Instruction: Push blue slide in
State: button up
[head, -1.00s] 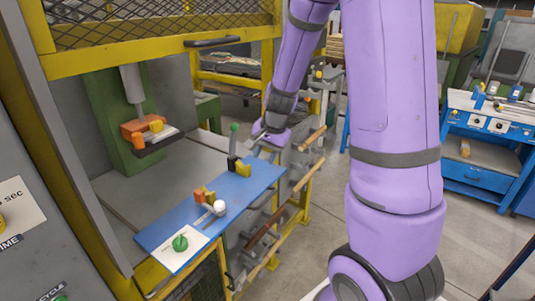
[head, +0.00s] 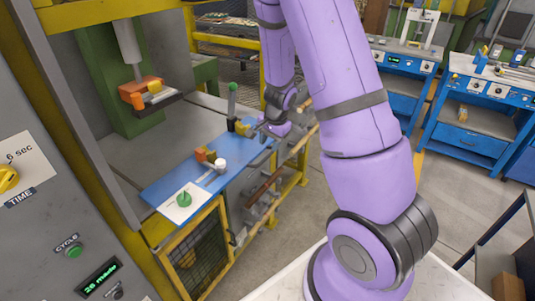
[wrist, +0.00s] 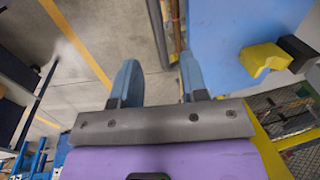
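The blue slide (head: 235,150) is a flat blue plate on the bench at the open front of the yellow-framed press. My gripper (head: 262,128) is at the plate's far right end. In the wrist view the blue slide (wrist: 225,35) lies to the right. My gripper (wrist: 158,82) has its two fingers apart with nothing between them; the right finger is close to the plate's edge, and contact cannot be told.
The press head (head: 147,88) with orange and yellow parts hangs behind the plate. A control panel (head: 75,250) stands at the left. A rail with wooden rods (head: 265,182) runs along the press's right side. Blue workbenches (head: 470,130) stand at the right, with clear floor between.

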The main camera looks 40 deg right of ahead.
aim_at(267, 156)
jog(key=shift+w+a+f, duration=0.1)
jog(key=shift+w+f, duration=0.15)
jog(key=shift+f, duration=1.15)
jog(key=shift+w+a+f, duration=0.1)
jog(key=shift+w+f, duration=0.1)
jog(key=shift+f, duration=1.15)
grip_shut()
